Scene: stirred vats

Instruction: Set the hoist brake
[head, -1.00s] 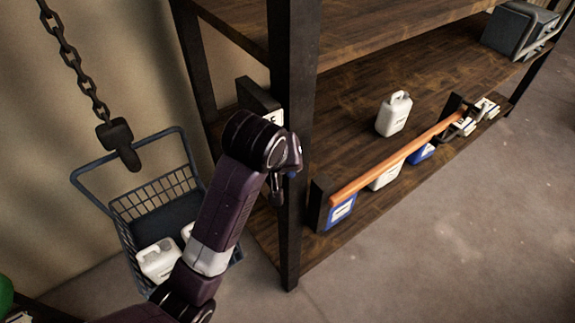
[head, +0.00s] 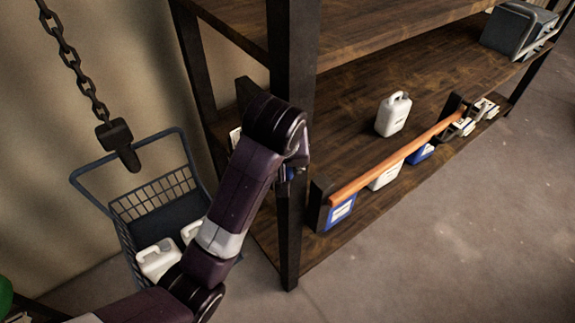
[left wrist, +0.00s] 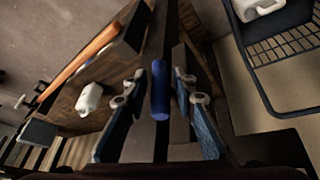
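A blue cylindrical handle (left wrist: 160,88), likely the hoist brake's grip, shows in the left wrist view in front of a dark post. My left gripper (left wrist: 157,92) is open, with one finger on each side of the handle and visible gaps between. In the head view the left gripper (head: 290,178) is at the dark shelf post (head: 289,230), mostly hidden by my own wrist. The hoist chain (head: 72,58) ends in a dark hook (head: 119,143) above a blue-grey basket (head: 112,215) with white jugs in it. My right gripper is not in view.
A dark plate (head: 246,92) is partly hidden behind my arm. The floor (head: 450,250) at the right is clear.

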